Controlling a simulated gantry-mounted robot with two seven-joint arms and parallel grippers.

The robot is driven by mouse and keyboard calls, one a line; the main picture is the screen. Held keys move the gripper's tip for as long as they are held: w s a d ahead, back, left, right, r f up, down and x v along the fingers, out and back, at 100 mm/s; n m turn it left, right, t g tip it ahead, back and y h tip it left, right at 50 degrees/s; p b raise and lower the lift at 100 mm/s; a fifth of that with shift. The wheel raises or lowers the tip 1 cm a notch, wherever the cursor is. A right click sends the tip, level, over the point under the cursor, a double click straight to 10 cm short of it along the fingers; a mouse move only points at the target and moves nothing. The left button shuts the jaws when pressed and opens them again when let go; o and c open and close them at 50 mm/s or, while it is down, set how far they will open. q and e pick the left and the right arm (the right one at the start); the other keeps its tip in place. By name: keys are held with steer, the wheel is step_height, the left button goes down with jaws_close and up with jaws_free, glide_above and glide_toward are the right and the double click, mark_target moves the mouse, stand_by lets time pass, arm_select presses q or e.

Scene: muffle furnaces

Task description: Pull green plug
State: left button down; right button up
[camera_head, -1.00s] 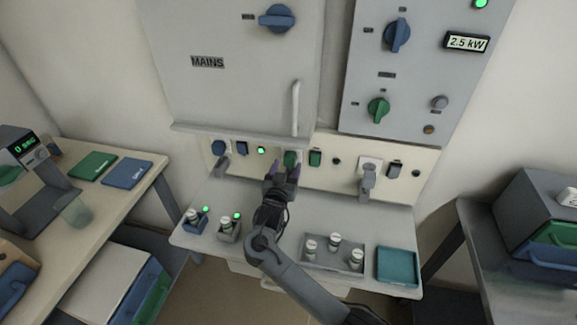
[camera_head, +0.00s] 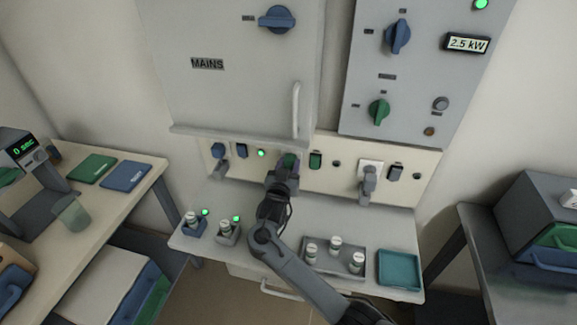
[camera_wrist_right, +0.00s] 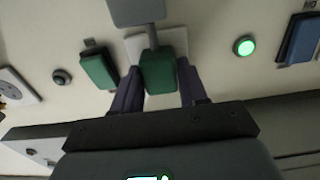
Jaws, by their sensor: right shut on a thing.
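The green plug (camera_wrist_right: 158,72) is at a white socket plate on the cream panel strip in the right wrist view. The fingers of my right gripper (camera_wrist_right: 160,88) stand on either side of it, shut on it. A grey stem shows beyond the plug. In the head view my right gripper (camera_head: 287,165) reaches the strip below the mains cabinet and hides most of the plug. I cannot tell how deep the plug sits in the socket. My left gripper is not in view.
A green switch (camera_head: 316,160) is close right of the gripper, and a lit green lamp (camera_head: 261,153) is to its left. A cabinet handle (camera_head: 295,110) hangs just above. A grey plug (camera_head: 369,182) is farther right. A tray with several jars (camera_head: 362,272) stands on the shelf below.

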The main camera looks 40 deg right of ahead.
mark_target(289, 165)
jaws_close()
steer(key=shift+s+a+r+p, duration=0.2)
steer(key=shift+a+p, duration=0.2)
steer(key=shift+p, duration=0.15)
steer(key=p+v, duration=0.2)
steer(key=v, duration=0.1)
steer(key=shift+s+f, duration=0.1)
steer(key=shift+s, duration=0.05)
steer(key=o, duration=1.1)
jaws_free()
steer(key=shift+c, duration=0.2)
